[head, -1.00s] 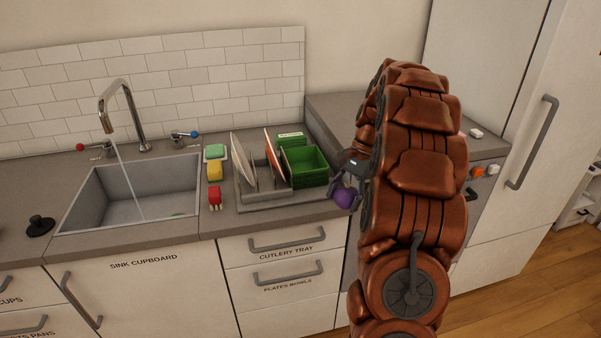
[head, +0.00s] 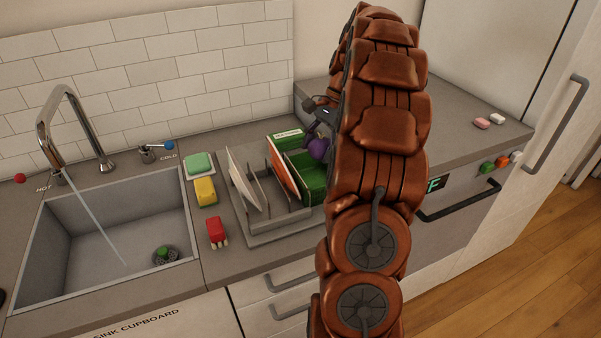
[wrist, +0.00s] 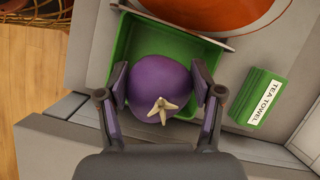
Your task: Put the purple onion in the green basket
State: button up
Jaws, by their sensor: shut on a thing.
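The purple onion (wrist: 160,84) is held between the two fingers of my gripper (wrist: 162,95) in the wrist view, its pale stem tip facing the camera. The green basket (wrist: 122,50) lies below the onion in that view, its walls showing around it. In the head view my gripper (head: 318,130) holds the onion (head: 318,149) over the right part of the green basket (head: 311,183). My arm hides the basket's right side there. I cannot tell how far the onion is above the basket floor.
A grey dish rack (head: 262,226) holds a white plate (head: 244,180) and an orange plate (head: 282,168) left of the basket. The sink (head: 110,235) with running water is at left.

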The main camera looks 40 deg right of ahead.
jog(key=shift+w+f, duration=0.15)
jog(key=shift+w, duration=0.05)
jog(key=shift+f, duration=0.3)
jog(key=shift+f+p, duration=1.45)
jog(key=shift+f, duration=3.1)
jog(key=shift+f, duration=0.1)
jog(key=o, duration=1.2)
jog(key=shift+b+v, duration=1.8)
jog(key=shift+v, duration=4.3)
jog(key=shift+s+a, duration=0.1)
